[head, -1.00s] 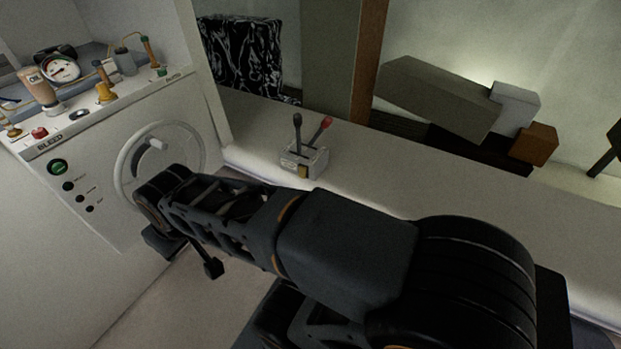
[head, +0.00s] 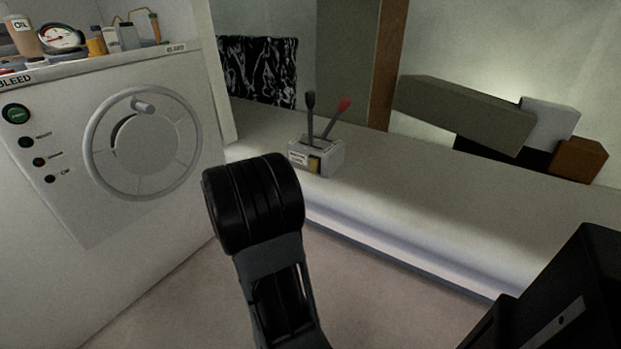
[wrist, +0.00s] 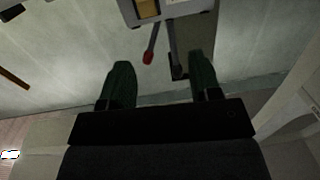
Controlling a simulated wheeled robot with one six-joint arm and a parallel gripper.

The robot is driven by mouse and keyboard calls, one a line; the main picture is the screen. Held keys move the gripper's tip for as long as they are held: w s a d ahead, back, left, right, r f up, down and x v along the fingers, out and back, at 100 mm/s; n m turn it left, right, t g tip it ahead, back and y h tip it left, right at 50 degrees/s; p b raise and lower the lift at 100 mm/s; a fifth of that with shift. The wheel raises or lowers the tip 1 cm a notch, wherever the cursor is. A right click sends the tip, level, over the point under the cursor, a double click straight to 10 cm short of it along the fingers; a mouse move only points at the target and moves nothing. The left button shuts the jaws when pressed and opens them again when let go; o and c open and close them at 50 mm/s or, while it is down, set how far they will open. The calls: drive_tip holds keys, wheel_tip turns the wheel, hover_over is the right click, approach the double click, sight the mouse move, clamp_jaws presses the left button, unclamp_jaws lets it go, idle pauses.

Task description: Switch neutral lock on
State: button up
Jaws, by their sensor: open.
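The throttle box (head: 325,158) is a small light grey block on the white ledge. It bears a black-knobbed lever (head: 310,105) and a red-knobbed lever (head: 338,107), both upright and leaning slightly. A yellow-orange switch (head: 314,164) sits on its front; I take it for the neutral lock, and its setting cannot be made out. In the wrist view the box is at the top edge, partly cut off, with the switch (wrist: 148,8) showing. My gripper (wrist: 160,72) is open and empty, with both lever knobs appearing between its fingers in that picture. The gripper is not visible in the head view.
A white panel with a round handwheel (head: 143,143) and a green button (head: 15,113) stands at left, with bottles and a gauge (head: 60,37) on top. Grey and brown blocks (head: 465,112) lie at back right. The ledge (head: 450,190) right of the box is bare.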

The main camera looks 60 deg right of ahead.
sight(313, 162)
drive_tip(key=shift+g, duration=0.5)
drive_tip(key=d, duration=0.4)
drive_tip(key=d+b, duration=0.1)
drive_tip(key=d, duration=0.3)
drive_tip(key=s+d+b, duration=0.1)
drive_tip(key=d, duration=0.4)
drive_tip(key=shift+s+f, duration=0.1)
drive_tip(key=shift+f, duration=0.3)
drive_tip(key=shift+d+b, duration=0.35)
drive_tip(key=shift+d, duration=0.3)
drive_tip(key=shift+c, duration=0.2)
